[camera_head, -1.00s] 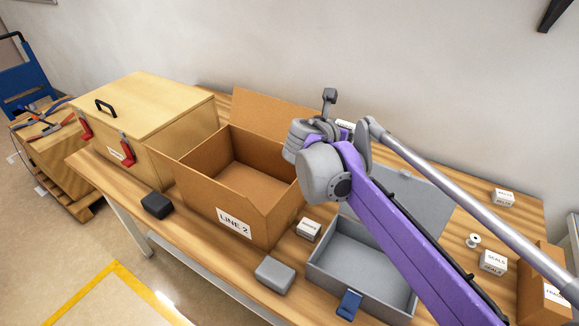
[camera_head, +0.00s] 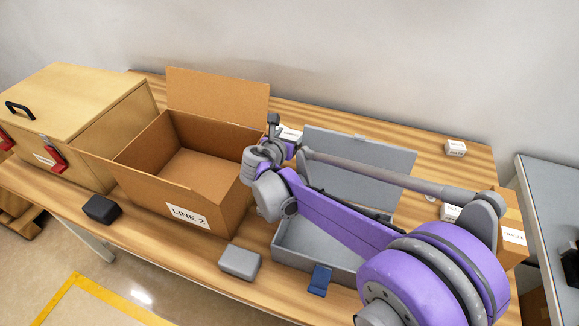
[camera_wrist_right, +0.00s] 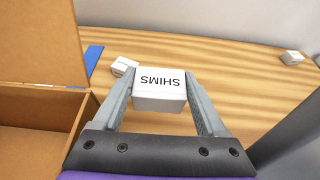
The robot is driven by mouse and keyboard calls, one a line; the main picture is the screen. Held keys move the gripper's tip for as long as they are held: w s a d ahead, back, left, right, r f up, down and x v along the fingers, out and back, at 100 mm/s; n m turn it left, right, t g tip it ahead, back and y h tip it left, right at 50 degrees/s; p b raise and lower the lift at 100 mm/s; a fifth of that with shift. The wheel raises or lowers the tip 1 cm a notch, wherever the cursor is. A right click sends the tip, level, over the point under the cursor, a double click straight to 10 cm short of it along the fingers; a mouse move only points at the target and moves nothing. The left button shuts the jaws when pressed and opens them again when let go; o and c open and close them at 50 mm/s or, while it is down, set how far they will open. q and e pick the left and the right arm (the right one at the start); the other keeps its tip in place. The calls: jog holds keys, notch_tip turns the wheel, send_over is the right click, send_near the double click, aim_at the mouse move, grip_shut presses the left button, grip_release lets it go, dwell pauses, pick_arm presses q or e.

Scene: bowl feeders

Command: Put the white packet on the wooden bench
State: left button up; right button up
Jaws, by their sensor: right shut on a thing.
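The white packet (camera_wrist_right: 160,83), lettered "SHIMS", is between the two fingers of my right gripper (camera_wrist_right: 160,90) in the right wrist view. The fingers are shut on its sides. Bench wood shows behind and beside it; I cannot tell how high it is. In the head view my right gripper (camera_head: 262,160) is by the right side of the open cardboard box, and its own wrist hides the packet. The wooden bench (camera_head: 125,225) runs across the head view, and its bare back part (camera_wrist_right: 235,60) shows in the right wrist view. My left gripper is not in view.
The open "LINE 2" cardboard box (camera_head: 150,195) stands left of the gripper. An open grey case (camera_head: 300,250) lies under my right arm. A grey block (camera_head: 240,262) and black block (camera_head: 101,209) lie along the front. Another white box (camera_wrist_right: 124,60) sits behind.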

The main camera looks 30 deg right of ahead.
notch_tip(320, 180, down, 12)
jog(key=shift+f+b, duration=0.1)
jog(key=shift+b, duration=0.7)
jog(key=o, duration=1.3)
jog(key=shift+f, duration=0.1)
jog(key=shift+c, duration=0.2)
jog(key=shift+r, duration=0.2)
jog(key=v, duration=1.2)
jog(key=shift+p, duration=0.35)
jog(key=shift+r, duration=0.1)
